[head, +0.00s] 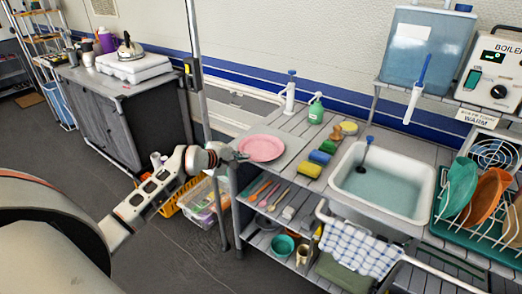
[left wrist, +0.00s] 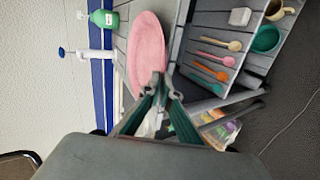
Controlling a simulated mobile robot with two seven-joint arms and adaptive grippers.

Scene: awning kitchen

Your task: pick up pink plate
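The pink plate (head: 262,148) lies at the left end of the grey counter, beside the sink, and looks about flat. It also shows in the left wrist view (left wrist: 146,45). My left gripper (head: 240,156) is at the plate's left rim. In the left wrist view its fingers (left wrist: 164,80) come together at the rim, one on each side, and look shut on it. The fingertips partly hide the rim there. I cannot tell whether the plate is clear of the counter. My right gripper is not in view.
Sponges (head: 320,157) and a green soap bottle (head: 316,110) stand near the plate, with the sink (head: 386,182) to the right. A shelf with utensils (head: 268,194) is below. A vertical pole (head: 200,80) rises close to my left gripper. Bins (head: 205,205) stand under my forearm.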

